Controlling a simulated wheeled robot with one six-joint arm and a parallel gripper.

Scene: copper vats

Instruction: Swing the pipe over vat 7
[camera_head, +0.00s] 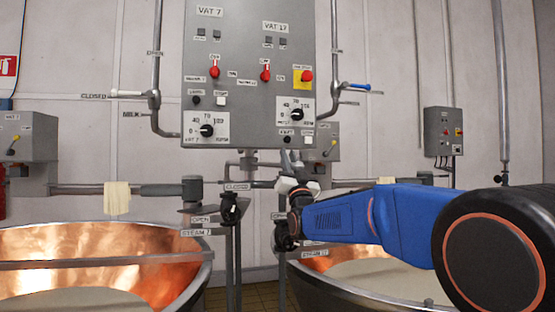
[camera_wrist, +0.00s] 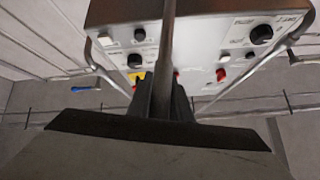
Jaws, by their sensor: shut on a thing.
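Vat 7 (camera_head: 178,272) is the copper vat at the lower left of the head view, beside the STEAM 7 label; pale liquid lies in it. My gripper (camera_head: 290,184) is in the middle of the head view, below the control panel and between the two vats. In the wrist view my gripper (camera_wrist: 162,98) has its dark fingers shut around a grey bar (camera_wrist: 168,45), which appears to be the pipe. The bar runs up out of the picture. In the head view the gripper and arm hide much of the held part, so its full course cannot be told.
The grey control panel (camera_head: 248,95) hangs above my gripper. A second copper vat (camera_head: 380,300) is at the lower right, partly behind my blue arm. Valve handles (camera_head: 230,209) and upright posts stand between the vats. A pale cloth (camera_head: 117,198) hangs on a horizontal pipe at the left.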

